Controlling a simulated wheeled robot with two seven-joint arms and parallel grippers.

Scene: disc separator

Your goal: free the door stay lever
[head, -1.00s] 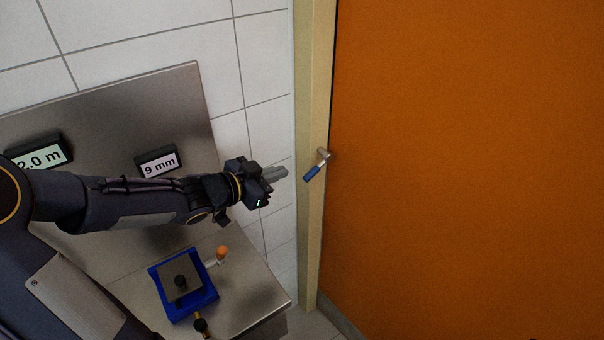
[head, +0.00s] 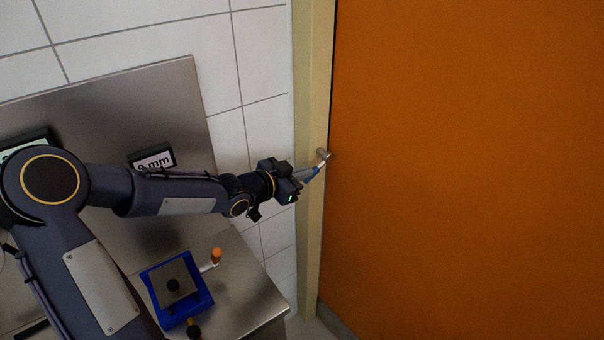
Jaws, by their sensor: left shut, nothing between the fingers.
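The door stay lever (head: 312,173) has a blue grip and a metal pivot (head: 323,155). It sits on the cream door frame (head: 313,230) beside the orange door (head: 470,170), with its grip slanting down to the left. My left gripper (head: 307,176) is at the lever's blue grip, with its fingers shut and nothing between them. The fingertips overlap the grip in the picture; I cannot tell whether they touch it. Part of the grip is hidden by the gripper. My right gripper is not in view.
A steel bench (head: 250,280) below my left arm carries a blue fixture (head: 205,303) with an orange-tipped handle (head: 216,254). A "9 mm" display (head: 151,158) stands on the steel back panel (head: 180,100). The space in front of the door is clear.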

